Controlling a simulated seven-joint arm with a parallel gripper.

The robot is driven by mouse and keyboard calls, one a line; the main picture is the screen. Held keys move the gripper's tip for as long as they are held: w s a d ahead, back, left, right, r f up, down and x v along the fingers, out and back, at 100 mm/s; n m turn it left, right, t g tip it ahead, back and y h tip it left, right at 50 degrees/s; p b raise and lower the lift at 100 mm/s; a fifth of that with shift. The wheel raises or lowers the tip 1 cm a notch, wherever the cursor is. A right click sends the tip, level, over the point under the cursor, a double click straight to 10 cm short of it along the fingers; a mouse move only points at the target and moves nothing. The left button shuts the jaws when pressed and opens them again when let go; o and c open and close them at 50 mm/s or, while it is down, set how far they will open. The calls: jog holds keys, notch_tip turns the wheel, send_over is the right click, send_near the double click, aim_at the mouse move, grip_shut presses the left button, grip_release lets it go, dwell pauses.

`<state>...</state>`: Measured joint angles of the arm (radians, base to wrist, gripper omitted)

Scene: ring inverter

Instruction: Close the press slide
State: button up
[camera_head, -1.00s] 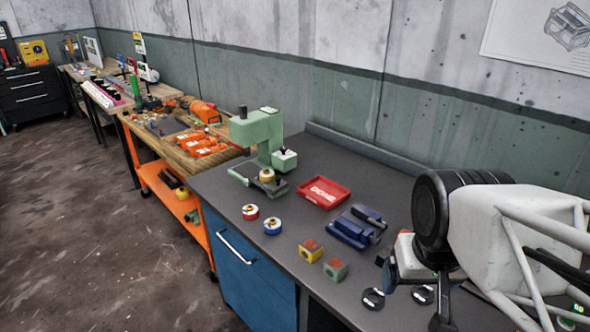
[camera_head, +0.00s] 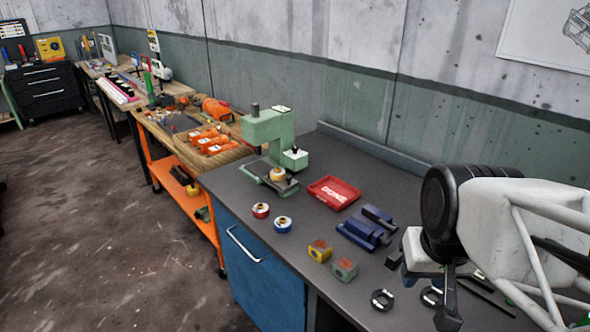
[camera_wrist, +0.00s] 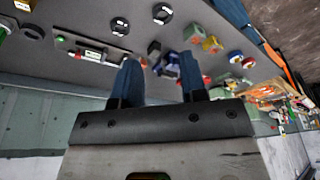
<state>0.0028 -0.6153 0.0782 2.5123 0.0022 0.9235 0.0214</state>
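The green press (camera_head: 268,130) stands at the far left end of the grey bench. At its foot is a dark flat slide plate with a yellow round part (camera_head: 278,175) on it, under the press head. In the head view my arm is at the right of the bench, well away from the press. The fingertips are partly hidden there.
On the bench lie a red ring part (camera_head: 261,210), a blue ring part (camera_head: 283,224), a red tray (camera_head: 334,193), a blue fixture (camera_head: 366,229), a yellow cube (camera_head: 320,251), a green cube (camera_head: 344,270) and black rings (camera_head: 382,299). An orange-framed wooden workbench (camera_head: 215,167) stands beyond.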

jog(key=shift+t+y, duration=0.3)
jog(key=shift+y, duration=0.1)
jog(key=w, duration=0.2)
jog(key=w+a, duration=0.1)
jog(key=w, duration=0.2)
jog(key=w+a, duration=0.1)
jog(key=w, duration=0.2)
jog(key=shift+w+a+r, duration=0.1)
jog(key=shift+r, duration=0.3)
grip_shut()
jog(key=w+a+f+m+t, duration=0.1)
jog(key=w+a+f, duration=0.3)
jog(key=w, duration=0.9)
jog(key=w+a+f+m+t+y, duration=0.1)
jog(key=w+a+f, duration=0.3)
jog(key=w, duration=1)
jog(key=w+a+f+m+t, duration=0.1)
jog(key=w+a+f, duration=0.3)
jog(key=w, duration=1)
jog(key=a+m, duration=0.1)
jog(key=a, duration=0.2)
jog(key=shift+a+f+m+t+y, duration=0.2)
jog(key=shift+f+m+t+y, duration=0.1)
jog(key=shift+f+y, duration=0.1)
